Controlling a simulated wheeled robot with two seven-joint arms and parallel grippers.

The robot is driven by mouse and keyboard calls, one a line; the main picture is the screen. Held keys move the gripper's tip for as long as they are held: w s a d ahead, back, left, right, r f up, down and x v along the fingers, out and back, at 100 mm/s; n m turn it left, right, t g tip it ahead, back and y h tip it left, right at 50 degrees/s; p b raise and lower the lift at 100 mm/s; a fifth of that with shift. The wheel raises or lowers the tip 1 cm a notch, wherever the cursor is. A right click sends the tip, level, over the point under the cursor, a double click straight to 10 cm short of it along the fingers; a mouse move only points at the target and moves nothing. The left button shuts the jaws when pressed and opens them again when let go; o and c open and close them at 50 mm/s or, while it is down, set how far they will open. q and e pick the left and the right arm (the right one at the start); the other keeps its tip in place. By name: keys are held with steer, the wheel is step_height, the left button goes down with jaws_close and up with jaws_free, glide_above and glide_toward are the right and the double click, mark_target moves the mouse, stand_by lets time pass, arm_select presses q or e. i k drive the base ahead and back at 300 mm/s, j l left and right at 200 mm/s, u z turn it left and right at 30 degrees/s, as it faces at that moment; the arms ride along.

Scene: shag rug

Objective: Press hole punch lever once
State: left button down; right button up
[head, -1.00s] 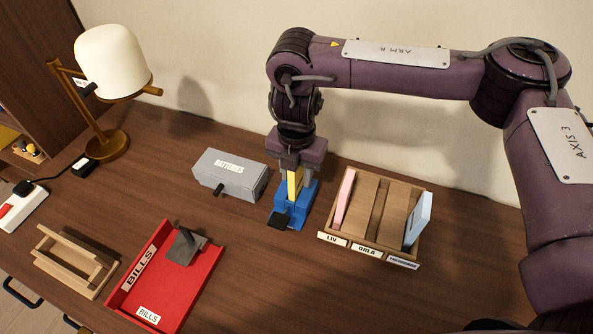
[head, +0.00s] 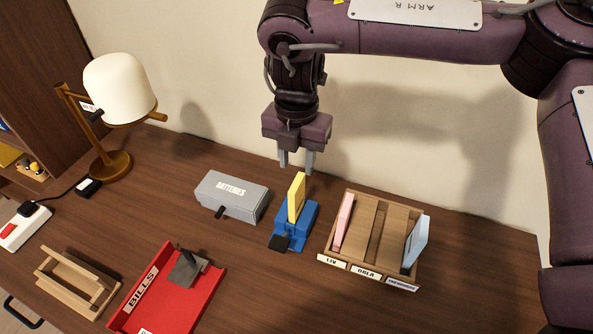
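A blue device (head: 310,213), which looks like the hole punch, stands on the table in the middle of the head view. A black pad (head: 279,243) sticks out at its near left end and looks like its lever. A yellow card (head: 296,198) stands upright in the blue device. My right gripper (head: 296,164) hangs above and behind the card, fingers pointing down. Its fingers are apart with nothing between them, clear of the card. My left gripper is out of view.
A grey BATTERIES box (head: 240,193) stands left of the blue device. A wooden sorter (head: 376,227) with pink and light-blue cards is close on its right. A red BILLS tray (head: 206,293) holding a dark grey object (head: 188,268) lies in front left. A lamp (head: 120,90) stands far left.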

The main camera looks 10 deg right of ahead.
mark_target(278, 243)
steer(key=k, duration=2)
